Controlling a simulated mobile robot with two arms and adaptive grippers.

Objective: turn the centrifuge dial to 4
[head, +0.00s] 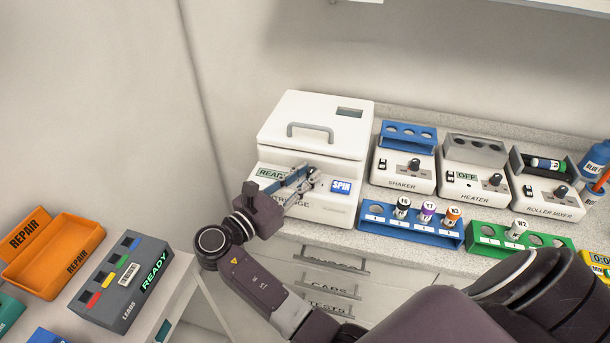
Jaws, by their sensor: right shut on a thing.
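The white centrifuge (312,128) stands at the left end of the counter, with its lid down. Its front panel carries a READY display (270,173) and a blue SPIN button (341,186). My right gripper (312,182) reaches the panel between these two and is shut on the centrifuge dial. The dial is mostly hidden by the fingers, and its pointer and numbers cannot be read. My left gripper is not in view.
A shaker (403,177), a heater (474,183) and a roller mixer (545,197) stand to the right. Blue (420,235) and green (490,243) tube racks line the front. An orange REPAIR tray (85,229) and a grey LEADS box (108,300) sit at lower left.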

